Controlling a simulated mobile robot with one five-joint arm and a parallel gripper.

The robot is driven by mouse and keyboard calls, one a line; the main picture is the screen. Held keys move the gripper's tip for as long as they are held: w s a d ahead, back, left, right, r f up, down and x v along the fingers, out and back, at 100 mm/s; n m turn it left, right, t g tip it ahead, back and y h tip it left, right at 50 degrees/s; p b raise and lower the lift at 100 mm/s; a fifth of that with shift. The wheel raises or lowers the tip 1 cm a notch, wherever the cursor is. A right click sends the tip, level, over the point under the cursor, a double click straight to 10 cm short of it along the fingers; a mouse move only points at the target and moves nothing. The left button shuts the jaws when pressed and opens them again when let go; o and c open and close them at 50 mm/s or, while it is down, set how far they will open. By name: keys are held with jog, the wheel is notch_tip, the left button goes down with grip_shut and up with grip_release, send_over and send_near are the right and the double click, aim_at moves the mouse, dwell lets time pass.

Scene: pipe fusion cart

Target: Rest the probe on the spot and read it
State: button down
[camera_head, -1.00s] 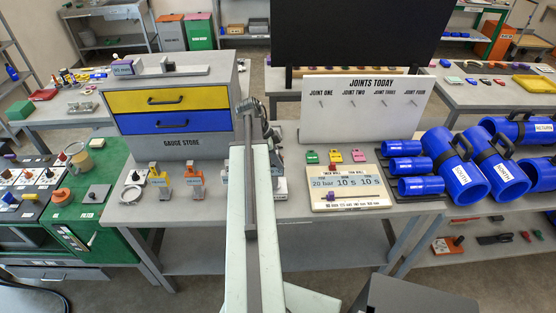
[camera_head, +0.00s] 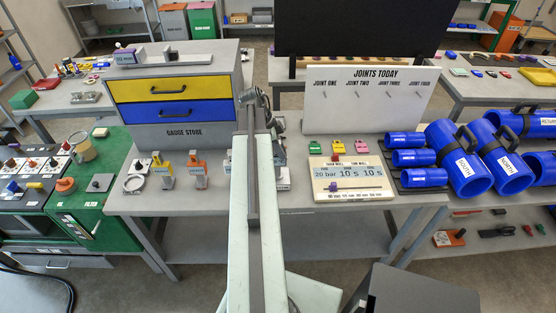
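My arm reaches forward over the grey table, and its dark end (camera_head: 263,110) stands in front of the right side of the gauge store. The fingertips are hidden behind my arm links, so I cannot see whether they hold anything. A yellow-topped tool (camera_head: 162,168) and an orange-topped tool (camera_head: 197,168) stand upright on the table left of my arm. A pale object (camera_head: 283,178) shows partly behind my arm. I cannot make out which thing is the probe, nor a marked spot.
The grey gauge store (camera_head: 240,83) has a yellow and a blue drawer. A "Joints today" panel (camera_head: 365,115) stands right of my arm. Blue pipes (camera_head: 462,165) lie at the right. A green cabinet (camera_head: 88,208) stands left.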

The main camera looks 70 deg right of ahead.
jog(key=c, duration=1.1)
grip_release()
jog(key=p+v, duration=0.7)
jog(key=v, duration=0.1)
jog(key=shift+f, duration=0.1)
